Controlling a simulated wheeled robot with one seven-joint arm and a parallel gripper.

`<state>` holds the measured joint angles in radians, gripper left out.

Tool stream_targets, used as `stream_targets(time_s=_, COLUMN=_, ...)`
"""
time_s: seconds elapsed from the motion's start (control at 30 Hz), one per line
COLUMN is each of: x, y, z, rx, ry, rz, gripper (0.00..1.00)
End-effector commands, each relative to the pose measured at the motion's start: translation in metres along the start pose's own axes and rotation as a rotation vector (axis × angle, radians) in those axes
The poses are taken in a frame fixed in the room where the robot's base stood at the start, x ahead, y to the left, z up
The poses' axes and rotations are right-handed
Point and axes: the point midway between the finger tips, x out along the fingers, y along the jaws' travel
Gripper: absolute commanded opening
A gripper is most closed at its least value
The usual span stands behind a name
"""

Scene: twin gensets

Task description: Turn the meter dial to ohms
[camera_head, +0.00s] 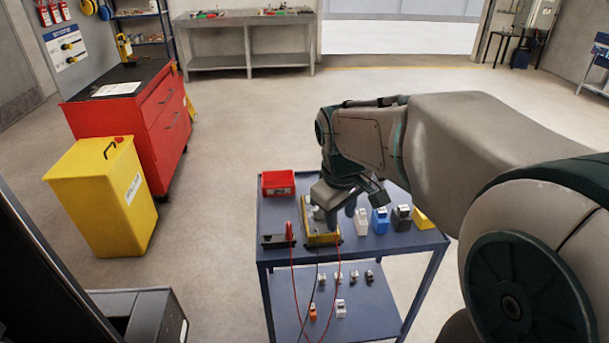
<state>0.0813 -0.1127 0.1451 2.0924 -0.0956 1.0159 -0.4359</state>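The meter (314,239) is a yellow box on the top of a blue cart (398,239). Red and black leads run down near it over the cart's front edge. My gripper (333,221) points down right over the meter and covers most of its face. The dial is hidden behind the gripper, so I cannot see its setting or whether the fingers touch it. The fingertips are too small and overlapped to tell whether they are open or shut.
A black holder with a red probe (289,231) stands left of the meter, and a red bin (278,183) behind it. White, blue, dark and yellow blocks (380,221) stand close on the right. Small parts lie on the lower shelf. Open floor lies left of the cart.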

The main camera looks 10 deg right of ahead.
Motion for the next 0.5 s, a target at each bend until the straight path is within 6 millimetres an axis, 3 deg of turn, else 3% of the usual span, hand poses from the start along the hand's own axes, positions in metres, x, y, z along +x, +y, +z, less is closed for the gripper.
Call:
stream_targets(time_s=0.2, x=0.009, y=0.034, z=-0.068, rx=-0.311, ry=-0.045, rz=-0.031, gripper=0.35)
stream_targets(time_s=0.5, x=0.044, y=0.078, z=-0.146, rx=-0.710, ry=-0.047, rz=-0.110, gripper=0.35)
